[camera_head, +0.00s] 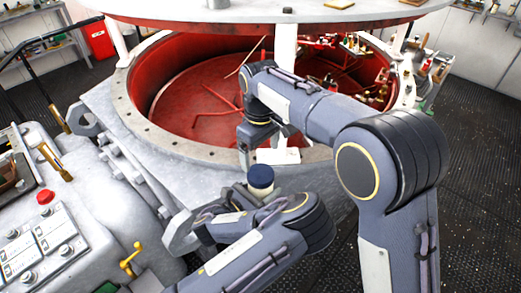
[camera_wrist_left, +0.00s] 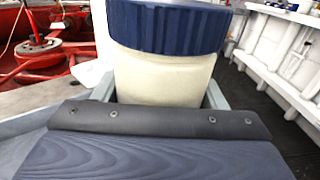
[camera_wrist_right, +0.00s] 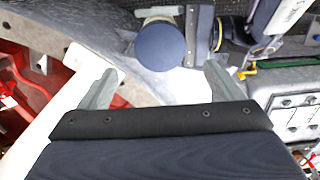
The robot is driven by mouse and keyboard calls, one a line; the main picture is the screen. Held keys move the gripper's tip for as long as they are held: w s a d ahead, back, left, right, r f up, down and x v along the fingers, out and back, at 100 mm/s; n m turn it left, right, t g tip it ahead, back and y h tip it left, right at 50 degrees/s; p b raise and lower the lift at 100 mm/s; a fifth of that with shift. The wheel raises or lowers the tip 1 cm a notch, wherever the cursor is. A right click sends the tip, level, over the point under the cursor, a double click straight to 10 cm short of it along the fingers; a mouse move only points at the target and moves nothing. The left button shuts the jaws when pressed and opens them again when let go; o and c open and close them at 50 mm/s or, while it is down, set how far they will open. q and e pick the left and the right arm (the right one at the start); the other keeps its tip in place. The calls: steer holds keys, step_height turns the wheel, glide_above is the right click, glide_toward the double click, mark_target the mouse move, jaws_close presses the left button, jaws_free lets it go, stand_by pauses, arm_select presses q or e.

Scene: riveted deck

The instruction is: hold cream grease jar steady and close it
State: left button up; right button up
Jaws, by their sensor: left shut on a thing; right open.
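The cream grease jar (camera_wrist_left: 165,78) stands upright in the left wrist view, with a ribbed dark blue lid (camera_wrist_left: 168,25) on top. The lid also shows in the head view (camera_head: 261,177). Whether it is fully tight cannot be told. My left gripper (camera_wrist_left: 160,95) is shut on the jar's body, a finger on each side. My right gripper (camera_wrist_right: 160,78) is open and empty, its fingers pointing toward the lid from above and apart from it. In the head view my right gripper (camera_head: 245,160) is partly hidden, beside and above the jar.
A large round red-lined hatch (camera_head: 195,95) with a pale bolted rim lies behind the jar, under a raised cover (camera_head: 260,12). A grey control console (camera_head: 50,240) with a red button stands at left. Dark textured floor (camera_head: 480,150) is clear at right.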

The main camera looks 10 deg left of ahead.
mark_target(261, 173)
steer(key=shift+f, duration=0.1)
stand_by(0.3)
steer(key=shift+f, duration=3.95)
steer(key=shift+c, duration=0.4)
steer(key=c, duration=1)
steer(key=o, duration=1.2)
step_height(261, 173, up, 12)
steer(key=shift+r, duration=0.1)
